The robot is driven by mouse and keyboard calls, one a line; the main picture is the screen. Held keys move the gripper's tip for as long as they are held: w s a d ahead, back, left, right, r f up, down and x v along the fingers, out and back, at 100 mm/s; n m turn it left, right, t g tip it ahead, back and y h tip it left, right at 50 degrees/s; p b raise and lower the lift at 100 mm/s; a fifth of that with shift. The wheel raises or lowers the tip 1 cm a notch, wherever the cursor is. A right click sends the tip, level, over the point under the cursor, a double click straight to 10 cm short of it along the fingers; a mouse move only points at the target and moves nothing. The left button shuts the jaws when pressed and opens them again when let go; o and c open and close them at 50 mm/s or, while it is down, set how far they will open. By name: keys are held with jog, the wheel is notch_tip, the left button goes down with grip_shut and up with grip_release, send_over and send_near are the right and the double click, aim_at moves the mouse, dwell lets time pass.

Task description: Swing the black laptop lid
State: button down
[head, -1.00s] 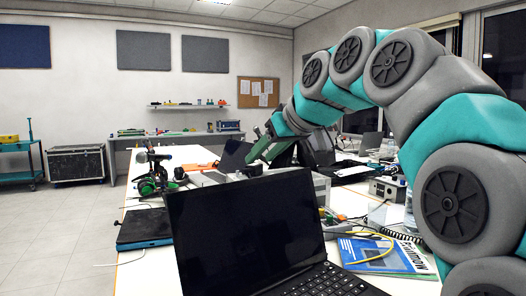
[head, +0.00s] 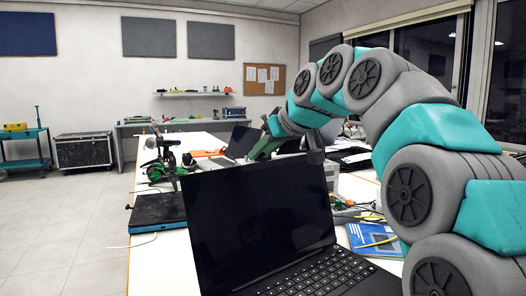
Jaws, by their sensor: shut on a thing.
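The black laptop (head: 335,275) stands open in the foreground on the white table, its keyboard toward the lower right. The black laptop lid (head: 255,222) stands up, leaning back a little, with its dark screen facing me. My arm arches over from the right. My gripper (head: 314,146) shows as a small dark shape at the lid's top right corner. It is shut on the lid's edge there. The fingertips are hard to make out against the dark things behind, and the lid hides whatever is behind it.
A closed black-and-blue case (head: 157,211) lies left of the lid. A blue booklet (head: 375,238) and cables lie right of the keyboard. Headphones and tools (head: 160,160) crowd the table behind. Floor (head: 60,230) is clear on the left.

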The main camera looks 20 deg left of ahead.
jog(key=shift+s+d, duration=0.1)
jog(key=s+d+r+b, duration=0.1)
jog(key=s+d+b, duration=0.1)
jog(key=s+d, duration=0.2)
jog(key=shift+d+r, duration=0.3)
jog(key=shift+d, duration=0.8)
jog(key=s+d+b, duration=0.3)
jog(key=s+d, duration=0.1)
jog(key=d, duration=0.2)
jog(key=shift+d+f, duration=0.3)
jog(key=shift+s, duration=0.1)
dwell(0.3)
